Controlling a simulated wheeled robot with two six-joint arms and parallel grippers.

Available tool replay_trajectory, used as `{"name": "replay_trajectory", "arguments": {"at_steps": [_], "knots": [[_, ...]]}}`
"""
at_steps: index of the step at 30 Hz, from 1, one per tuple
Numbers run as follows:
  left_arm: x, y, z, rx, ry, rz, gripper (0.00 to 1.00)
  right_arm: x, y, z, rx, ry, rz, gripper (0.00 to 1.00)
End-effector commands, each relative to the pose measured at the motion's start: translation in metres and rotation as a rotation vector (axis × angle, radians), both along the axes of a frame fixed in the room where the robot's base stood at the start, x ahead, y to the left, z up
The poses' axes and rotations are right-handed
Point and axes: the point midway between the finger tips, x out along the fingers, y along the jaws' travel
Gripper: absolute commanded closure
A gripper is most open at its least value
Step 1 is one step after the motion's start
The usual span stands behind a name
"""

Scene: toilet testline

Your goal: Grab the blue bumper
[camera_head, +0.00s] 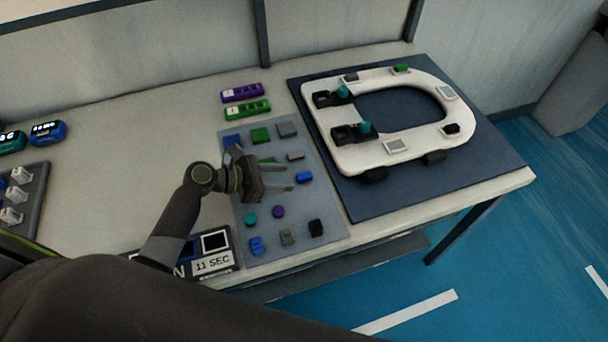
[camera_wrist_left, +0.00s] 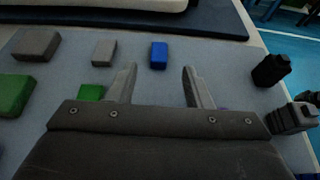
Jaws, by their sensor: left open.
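A small blue block (camera_head: 303,177), which looks like the blue bumper, lies on the grey mat (camera_head: 335,228). In the left wrist view the blue block (camera_wrist_left: 159,55) is straight ahead, just beyond the gap between the fingertips. My left gripper (camera_head: 287,178) is open and empty, with its fingers pointing at the block and apart from it. Its two fingers also show in the left wrist view (camera_wrist_left: 159,70). Other blue pieces lie on the mat, one at the back (camera_head: 233,140) partly behind my arm and one at the front (camera_head: 257,246). My right gripper is not in view.
Green (camera_head: 260,135), grey (camera_head: 287,129) and black (camera_head: 316,228) pieces lie around on the mat. A white toilet seat (camera_head: 350,159) with parts on it rests on a dark blue pad (camera_head: 480,170) to the right. Purple (camera_head: 242,93) and green (camera_head: 248,110) holders stand behind.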

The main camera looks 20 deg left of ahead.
Motion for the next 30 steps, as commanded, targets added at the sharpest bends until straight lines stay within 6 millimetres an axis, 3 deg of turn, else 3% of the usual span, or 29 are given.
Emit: {"name": "replay_trajectory", "arguments": {"at_steps": [6, 16, 26, 30], "knots": [[0.017, -0.022, -0.011, -0.001, -0.001, 0.001, 0.55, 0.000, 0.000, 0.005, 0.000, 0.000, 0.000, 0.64], [0.019, -0.027, -0.015, 0.000, -0.002, 0.001, 0.56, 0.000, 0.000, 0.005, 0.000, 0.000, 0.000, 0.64], [0.019, -0.026, -0.014, 0.001, -0.001, 0.001, 0.99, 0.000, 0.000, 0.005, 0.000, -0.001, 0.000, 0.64], [0.019, -0.026, -0.014, 0.000, -0.002, 0.001, 1.00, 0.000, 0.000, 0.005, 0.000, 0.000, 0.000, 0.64]]}}
